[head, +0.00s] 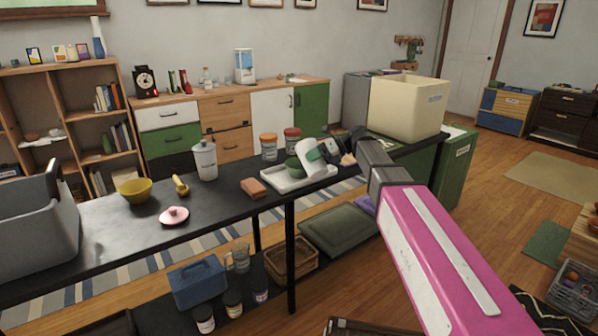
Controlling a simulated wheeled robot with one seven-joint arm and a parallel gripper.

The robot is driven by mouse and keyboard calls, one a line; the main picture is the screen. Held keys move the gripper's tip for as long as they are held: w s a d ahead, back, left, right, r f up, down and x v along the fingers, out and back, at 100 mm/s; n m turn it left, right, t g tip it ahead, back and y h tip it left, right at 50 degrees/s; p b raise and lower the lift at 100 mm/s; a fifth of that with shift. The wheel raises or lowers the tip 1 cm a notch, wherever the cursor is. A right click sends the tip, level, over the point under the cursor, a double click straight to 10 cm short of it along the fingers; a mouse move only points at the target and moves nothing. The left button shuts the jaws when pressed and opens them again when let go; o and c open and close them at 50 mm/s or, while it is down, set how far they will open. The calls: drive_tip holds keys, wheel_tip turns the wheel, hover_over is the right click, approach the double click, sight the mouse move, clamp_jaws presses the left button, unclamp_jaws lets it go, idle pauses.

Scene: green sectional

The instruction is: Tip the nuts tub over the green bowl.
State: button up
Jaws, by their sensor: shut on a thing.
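The nuts tub seems to be the white container with a dark green patch (309,157), in the head view right of centre. My gripper (325,149) is shut on it from the right; the fingers are mostly hidden by the tub and my arm. The tub is tilted, its lower end toward the front right. The green bowl (293,166) sits on a white tray (283,184) on the black table, just left of the tub. The tub partly covers the bowl's right side. I cannot tell whether its opening is above the bowl, nor see any contents.
Two jars, one orange-lidded (268,148) and one red-lidded (292,140), stand behind the tray. A brown block (253,188) lies left of it, and a white canister (204,160) stands farther left. A big cream bin (405,108) is at the right end.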

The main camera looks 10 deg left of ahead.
idle(0.3)
drive_tip(key=shift+r+m, duration=0.3)
drive_tip(key=shift+r+m+g+h, duration=0.5)
drive_tip(key=shift+r+g+h, duration=0.2)
drive_tip(key=shift+r, duration=0.05)
idle(2.5)
drive_tip(key=shift+w+a+r+m+g+h, duration=0.1)
drive_tip(key=shift+w+r+m+g+h, duration=0.05)
drive_tip(key=shift+r+m+g+h, duration=0.3)
drive_tip(key=shift+w+a+r+m+g+h, duration=0.15)
drive_tip(key=shift+r+m+h, duration=0.1)
drive_tip(key=shift+r, duration=0.3)
idle(3.2)
